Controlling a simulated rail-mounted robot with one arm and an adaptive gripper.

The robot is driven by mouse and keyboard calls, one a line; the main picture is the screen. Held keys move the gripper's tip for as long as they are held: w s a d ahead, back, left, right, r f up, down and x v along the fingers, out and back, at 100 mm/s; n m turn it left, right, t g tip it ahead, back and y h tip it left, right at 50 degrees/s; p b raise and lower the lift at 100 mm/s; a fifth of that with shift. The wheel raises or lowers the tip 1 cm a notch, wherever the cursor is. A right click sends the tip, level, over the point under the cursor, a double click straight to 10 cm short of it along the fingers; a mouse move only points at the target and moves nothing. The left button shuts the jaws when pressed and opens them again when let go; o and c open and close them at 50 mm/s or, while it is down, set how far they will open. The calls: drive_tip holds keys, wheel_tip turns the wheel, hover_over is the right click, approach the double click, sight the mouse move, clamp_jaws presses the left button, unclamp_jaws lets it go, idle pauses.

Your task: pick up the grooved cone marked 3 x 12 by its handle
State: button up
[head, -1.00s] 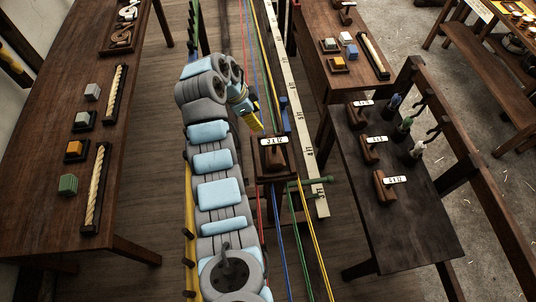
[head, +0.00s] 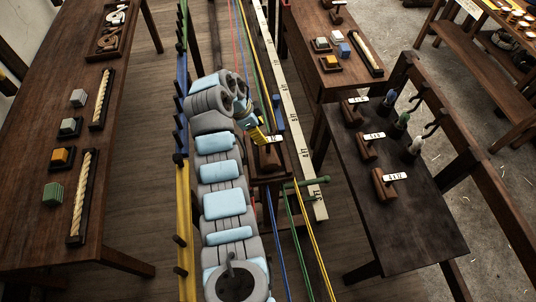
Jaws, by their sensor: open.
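The grooved cone marked 3 x 12 (head: 271,158) is a dark wooden piece on a small stand (head: 268,185) in the middle of the head view. Its white label (head: 273,139) is partly covered, so only the "12" end shows.
Three similar labelled wooden pieces, the front one (head: 383,184) among them, stand on the dark table (head: 415,235) at right. Coloured ropes (head: 305,240) run past the stand. A pale marked board (head: 298,130) lies just right of it. A long table (head: 110,150) stands at left.

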sight(268, 139)
drive_tip(key=shift+p+x, duration=0.3)
drive_tip(key=shift+x, duration=1.1)
drive_tip(key=shift+w+d+f+p, duration=0.2)
drive_tip(key=shift+w+f+p, duration=0.1)
drive_tip(key=shift+f, duration=0.25)
drive_tip(key=shift+w+d+f+p, duration=0.15)
drive_tip(key=shift+w+f+p, duration=0.1)
drive_tip(key=shift+f, duration=0.25)
drive_tip(key=shift+x, duration=1.35)
drive_tip(key=shift+s, duration=0.1)
clamp_jaws()
